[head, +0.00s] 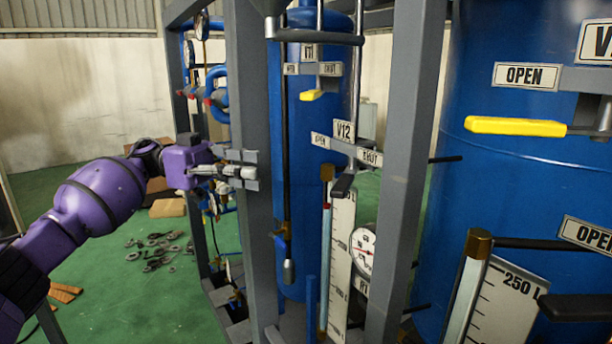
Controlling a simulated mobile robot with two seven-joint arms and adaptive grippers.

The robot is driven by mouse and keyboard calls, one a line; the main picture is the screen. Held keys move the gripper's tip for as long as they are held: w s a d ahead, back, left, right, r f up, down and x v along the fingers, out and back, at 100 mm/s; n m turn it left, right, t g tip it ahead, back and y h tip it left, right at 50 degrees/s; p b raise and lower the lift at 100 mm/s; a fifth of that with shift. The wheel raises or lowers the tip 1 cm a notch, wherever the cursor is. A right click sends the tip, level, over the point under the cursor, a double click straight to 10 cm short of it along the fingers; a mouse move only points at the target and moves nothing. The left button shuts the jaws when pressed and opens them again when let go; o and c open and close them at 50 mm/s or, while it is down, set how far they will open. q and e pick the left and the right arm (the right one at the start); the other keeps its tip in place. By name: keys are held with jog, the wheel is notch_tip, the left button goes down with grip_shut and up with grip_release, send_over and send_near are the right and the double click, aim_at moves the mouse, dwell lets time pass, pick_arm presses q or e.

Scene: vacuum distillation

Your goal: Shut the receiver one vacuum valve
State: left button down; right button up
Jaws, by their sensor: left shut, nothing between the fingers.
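The blue receiver tank (262,240) stands behind grey frame posts, with a gauge tagged R1 low at its right. On it a valve tagged V11 (309,52) has a yellow handle (312,95) pointing toward me, below its OPEN and SHUT plates. Below it, the valve tagged V12 (343,129) has a black-ended handle (343,185). I cannot tell from the labels which one is the vacuum valve. My left gripper (250,172) is shut and empty, in front of the left grey post, left of and below the yellow handle and apart from it. My right gripper is out of view.
The left grey post (252,90) and right grey post (408,150) flank the valves. A larger blue tank (510,190) at right carries another yellow handle (515,126) near an OPEN plate. Loose metal parts (158,250) lie on the green floor.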

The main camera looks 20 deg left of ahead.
aim_at(336, 182)
pick_arm(q)
jog(key=d, duration=1.3)
jog(key=shift+d+p, duration=0.3)
jog(key=shift+d, duration=0.1)
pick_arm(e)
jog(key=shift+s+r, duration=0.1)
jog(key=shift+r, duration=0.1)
